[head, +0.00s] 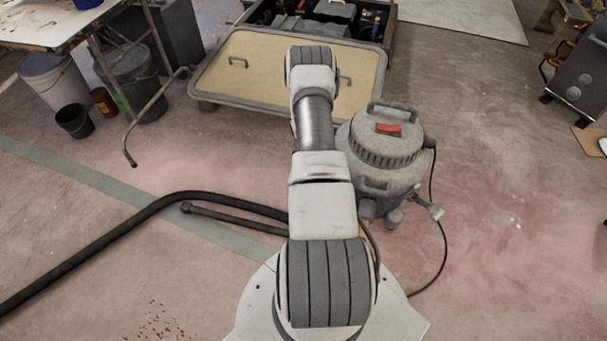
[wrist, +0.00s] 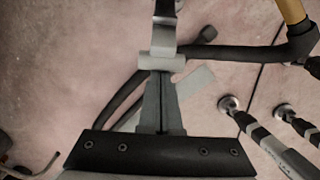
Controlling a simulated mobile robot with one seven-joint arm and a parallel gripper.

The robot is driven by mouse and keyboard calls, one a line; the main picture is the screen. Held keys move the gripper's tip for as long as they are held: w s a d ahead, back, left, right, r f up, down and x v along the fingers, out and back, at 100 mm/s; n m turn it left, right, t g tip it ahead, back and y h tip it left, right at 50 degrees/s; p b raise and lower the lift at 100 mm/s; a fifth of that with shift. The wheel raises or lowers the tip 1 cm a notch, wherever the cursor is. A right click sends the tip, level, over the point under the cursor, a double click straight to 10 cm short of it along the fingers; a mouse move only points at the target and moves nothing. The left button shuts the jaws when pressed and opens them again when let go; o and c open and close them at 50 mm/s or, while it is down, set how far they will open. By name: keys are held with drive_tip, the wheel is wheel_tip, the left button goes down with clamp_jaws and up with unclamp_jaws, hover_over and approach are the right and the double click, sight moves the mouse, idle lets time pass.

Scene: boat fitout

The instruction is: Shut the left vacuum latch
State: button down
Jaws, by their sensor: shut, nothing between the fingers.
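The grey shop vacuum (head: 385,160), with a red switch and a top handle, stands upright on the floor right of my arm in the head view. My arm covers its left edge, and I cannot make out the left latch there. In the wrist view my gripper (wrist: 160,76) is shut and empty, its dark fingers together. A pale grey block (wrist: 160,62) with a metal strip above it lies at the fingertips. I cannot tell whether this is the latch or whether it touches the fingers. My gripper is hidden in the head view.
A black hose (head: 130,230) lies on the floor at left and also shows in the wrist view (wrist: 235,53). A tan panel (head: 260,75) with handles lies behind the vacuum. A table (head: 55,25) with buckets stands at the upper left. The floor at right is mostly clear.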

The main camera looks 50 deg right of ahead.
drive_tip(key=d+r, duration=0.1)
drive_tip(key=s+d+r, duration=0.1)
drive_tip(key=d, duration=0.1)
drive_tip(key=s+d+r+b, duration=0.1)
drive_tip(key=shift+d, duration=0.3)
drive_tip(key=shift+s+d+r+b, duration=0.15)
drive_tip(key=shift+s+d+r, duration=0.05)
drive_tip(key=shift+d, duration=0.25)
drive_tip(key=shift+s+d+r+b, duration=0.1)
drive_tip(key=shift+s+d+r, duration=0.1)
drive_tip(key=shift+d, duration=0.25)
drive_tip(key=shift+s+d+r+b, duration=0.15)
drive_tip(key=shift+d+r, duration=0.05)
drive_tip(key=shift+d, duration=0.25)
drive_tip(key=a, duration=0.1)
drive_tip(key=w+a+r, duration=0.1)
drive_tip(key=a, duration=0.1)
drive_tip(key=w+a, duration=0.1)
drive_tip(key=shift+a+r+p, duration=0.2)
drive_tip(key=shift+p, duration=0.15)
drive_tip(key=s+d+r+p, duration=0.2)
drive_tip(key=d+r, duration=0.2)
drive_tip(key=r, duration=0.3)
drive_tip(key=shift+r+p, duration=0.2)
drive_tip(key=shift+p, duration=0.15)
